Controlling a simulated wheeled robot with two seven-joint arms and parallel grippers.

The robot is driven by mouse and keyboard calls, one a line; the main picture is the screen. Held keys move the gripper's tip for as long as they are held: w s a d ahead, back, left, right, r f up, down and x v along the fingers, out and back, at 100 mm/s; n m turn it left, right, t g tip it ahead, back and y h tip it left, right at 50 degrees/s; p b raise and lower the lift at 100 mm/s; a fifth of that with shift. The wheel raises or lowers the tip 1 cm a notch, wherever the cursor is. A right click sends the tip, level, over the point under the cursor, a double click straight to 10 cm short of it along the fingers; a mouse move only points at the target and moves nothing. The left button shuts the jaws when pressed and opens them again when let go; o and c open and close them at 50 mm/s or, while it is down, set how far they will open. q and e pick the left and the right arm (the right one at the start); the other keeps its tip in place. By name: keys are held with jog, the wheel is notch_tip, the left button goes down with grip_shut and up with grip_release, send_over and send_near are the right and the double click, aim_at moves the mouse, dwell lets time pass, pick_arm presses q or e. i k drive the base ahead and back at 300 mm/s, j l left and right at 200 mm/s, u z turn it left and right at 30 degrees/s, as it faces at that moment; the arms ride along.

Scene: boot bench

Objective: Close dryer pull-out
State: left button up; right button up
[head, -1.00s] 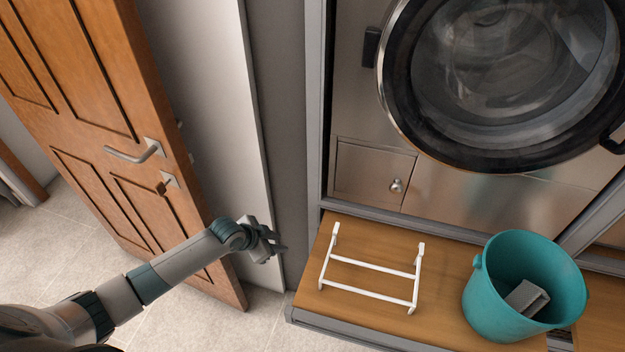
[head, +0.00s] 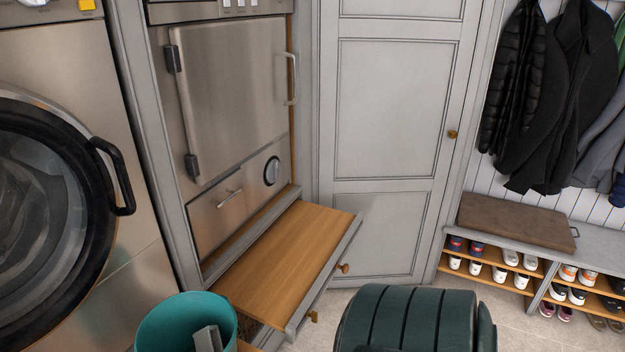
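The dryer (head: 232,100) is the steel machine with a flat door and a round dial, built into the grey cabinet in the head view. Its pull-out (head: 285,252) is a wooden board with a grey front edge, and it sticks out below the dryer. The board's top is bare. Neither of my grippers is in view.
A teal bucket (head: 170,325) with a grey item inside stands at the bottom left, near the board's left end. The washer (head: 50,200) is at left. A tall grey cupboard (head: 385,140) stands behind. A shoe bench (head: 520,235) and hanging coats are at right.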

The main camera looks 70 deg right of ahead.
aim_at(284, 275)
jog(key=z, duration=2.05)
jog(key=i+l, duration=0.55)
jog(key=l, duration=0.1)
